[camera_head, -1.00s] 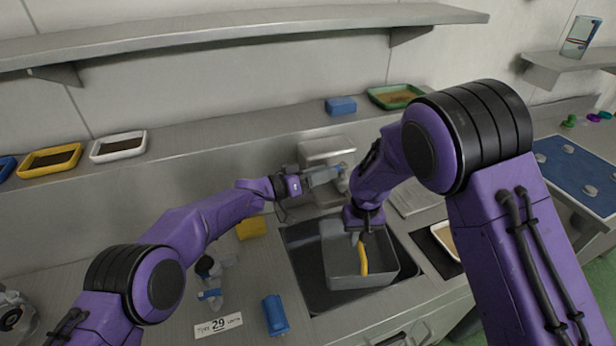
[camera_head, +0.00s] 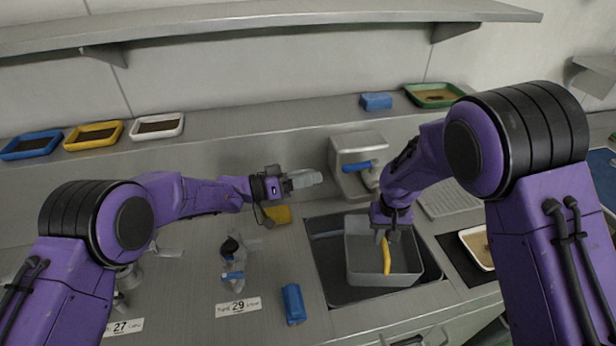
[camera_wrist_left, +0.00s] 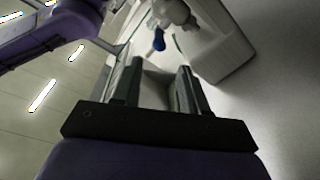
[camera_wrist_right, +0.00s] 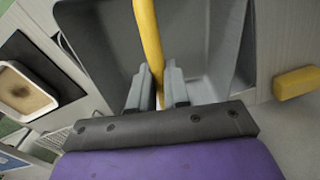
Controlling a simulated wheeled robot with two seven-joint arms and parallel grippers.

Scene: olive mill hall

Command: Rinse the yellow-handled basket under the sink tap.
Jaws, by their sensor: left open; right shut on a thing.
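The grey basket (camera_head: 365,262) sits in the dark sink basin (camera_head: 330,262), below the tap. Its yellow handle (camera_head: 386,255) stands up and also shows in the right wrist view (camera_wrist_right: 148,35). My right gripper (camera_head: 388,234) is shut on the handle. The tap (camera_head: 352,145) is a grey block with a blue lever (camera_head: 357,166) at its front; the lever also shows in the left wrist view (camera_wrist_left: 158,41). My left gripper (camera_head: 308,178) is open and empty, just left of the tap and apart from it. I cannot tell whether water runs.
A yellow block (camera_head: 279,214) and a blue block (camera_head: 293,303) lie left of the sink. A grey item with a blue part (camera_head: 233,262) stands by the "29" label (camera_head: 238,307). A tray (camera_head: 478,246) lies right of the sink. Coloured trays line the back ledge.

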